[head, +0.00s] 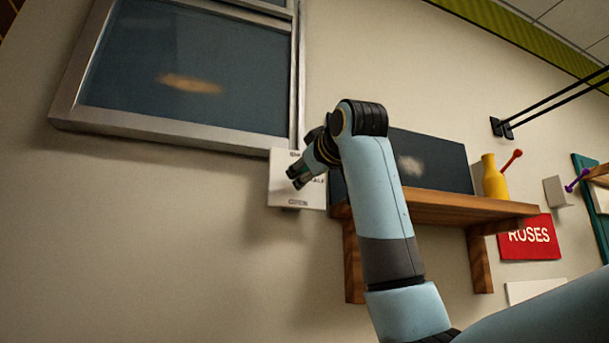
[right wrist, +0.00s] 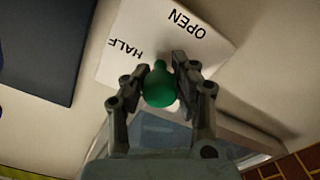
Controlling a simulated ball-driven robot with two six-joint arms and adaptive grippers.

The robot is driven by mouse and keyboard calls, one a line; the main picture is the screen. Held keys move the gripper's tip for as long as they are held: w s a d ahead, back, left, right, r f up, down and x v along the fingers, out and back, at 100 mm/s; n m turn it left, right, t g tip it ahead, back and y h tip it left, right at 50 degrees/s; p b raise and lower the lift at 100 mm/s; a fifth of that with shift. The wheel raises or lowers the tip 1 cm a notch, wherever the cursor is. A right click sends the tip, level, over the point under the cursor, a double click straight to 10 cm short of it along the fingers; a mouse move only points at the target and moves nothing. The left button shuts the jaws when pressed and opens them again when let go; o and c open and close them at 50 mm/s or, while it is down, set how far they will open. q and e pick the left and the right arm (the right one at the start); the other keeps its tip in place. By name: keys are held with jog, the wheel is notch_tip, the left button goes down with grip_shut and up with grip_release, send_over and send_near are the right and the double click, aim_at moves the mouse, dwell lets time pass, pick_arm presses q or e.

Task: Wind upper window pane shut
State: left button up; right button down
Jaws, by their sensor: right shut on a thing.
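The window (head: 170,126) is at the upper left of the head view, with a grey metal frame and dark panes; its top is cut off, so I cannot tell how far the upper pane stands open. A white plate (head: 282,197) is on the wall by its lower right corner. In the right wrist view the plate (right wrist: 125,65) reads OPEN and HALF. My right gripper (head: 297,181) is at the plate. Its fingers (right wrist: 160,82) are shut on a green knob (right wrist: 160,88) in front of the plate. My left gripper is not in view.
A wooden shelf (head: 470,206) right of the plate holds a dark panel (head: 432,160) and a yellow bottle (head: 490,178). A red ROSES sign (head: 530,237) hangs below. Black rods (head: 550,103) stick out at upper right. The wall below the window is clear.

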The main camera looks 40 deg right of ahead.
jog(key=shift+f+n, duration=0.1)
jog(key=shift+n, duration=0.8)
jog(key=c, duration=1)
grip_release()
jog(key=shift+s, duration=0.15)
jog(key=v, duration=1.2)
